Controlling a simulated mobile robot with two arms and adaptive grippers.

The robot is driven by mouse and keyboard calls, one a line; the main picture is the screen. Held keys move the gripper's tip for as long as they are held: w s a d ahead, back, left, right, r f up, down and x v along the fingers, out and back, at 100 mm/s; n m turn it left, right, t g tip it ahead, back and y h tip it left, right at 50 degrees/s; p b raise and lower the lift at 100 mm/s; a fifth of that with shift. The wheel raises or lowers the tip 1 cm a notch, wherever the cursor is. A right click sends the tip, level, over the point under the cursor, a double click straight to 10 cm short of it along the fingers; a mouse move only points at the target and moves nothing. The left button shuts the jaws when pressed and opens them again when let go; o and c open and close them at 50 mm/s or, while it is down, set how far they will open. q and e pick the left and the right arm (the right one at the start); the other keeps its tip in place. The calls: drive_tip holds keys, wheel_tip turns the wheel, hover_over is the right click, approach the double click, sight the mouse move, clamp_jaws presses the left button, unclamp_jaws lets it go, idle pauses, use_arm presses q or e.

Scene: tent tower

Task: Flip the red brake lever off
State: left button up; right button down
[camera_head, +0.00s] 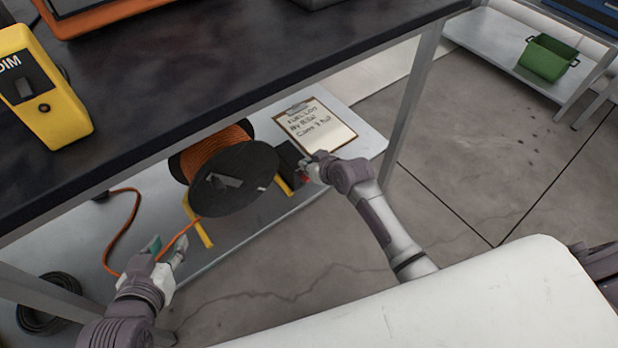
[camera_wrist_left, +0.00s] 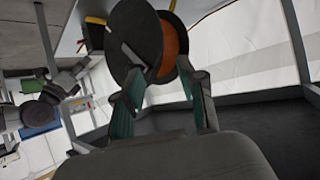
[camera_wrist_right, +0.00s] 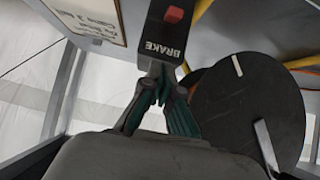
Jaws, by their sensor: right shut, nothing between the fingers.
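The brake box (camera_head: 289,163) is a small dark block beside the cable reel, with a red part (camera_head: 306,180) showing beside my right gripper. In the right wrist view the box (camera_wrist_right: 176,35) reads BRAKE and has a red lever or knob (camera_wrist_right: 174,14) on its face. My right gripper (camera_head: 310,167) is at the box; its fingers (camera_wrist_right: 160,82) are shut, empty and close to the box's lower edge. I cannot tell if they touch it.
The cable reel (camera_head: 235,180) has a black disc, orange cord and yellow stand on the lower shelf. A clipboard (camera_head: 315,128) lies behind the box. The dark tabletop (camera_head: 210,70) overhangs the shelf, and a metal table leg (camera_head: 411,100) stands to the right.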

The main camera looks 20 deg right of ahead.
sight(305, 178)
drive_tip(key=f, duration=0.1)
drive_tip(key=f+b, duration=0.1)
drive_tip(key=f, duration=0.2)
drive_tip(key=shift+s+d+b, duration=0.1)
drive_tip(key=shift+s+b, duration=0.2)
drive_tip(key=shift+b, duration=0.05)
use_arm(q)
drive_tip(key=w+d+r+t+h, duration=0.1)
drive_tip(key=w+d+r+t, duration=0.1)
drive_tip(key=r+t, duration=0.3)
drive_tip(key=shift+w+d+r+t+h, duration=0.15)
drive_tip(key=shift+w+r+t+h, duration=0.25)
drive_tip(key=shift+w+r, duration=0.9)
use_arm(e)
drive_tip(key=shift+s+f, duration=0.1)
drive_tip(key=shift+f, duration=0.1)
use_arm(q)
drive_tip(key=shift+s+r, duration=0.25)
drive_tip(key=shift+s, duration=0.25)
use_arm(e)
drive_tip(key=shift+d, duration=0.1)
drive_tip(key=shift+s+f, duration=0.1)
use_arm(q)
drive_tip(key=shift+s+a+f+g, duration=0.1)
drive_tip(key=shift+a+f+g, duration=0.05)
drive_tip(key=shift+f+g, duration=0.25)
drive_tip(key=shift+s+a+f+g, duration=0.15)
drive_tip(key=shift+f+g, duration=0.15)
drive_tip(key=shift+f, duration=0.15)
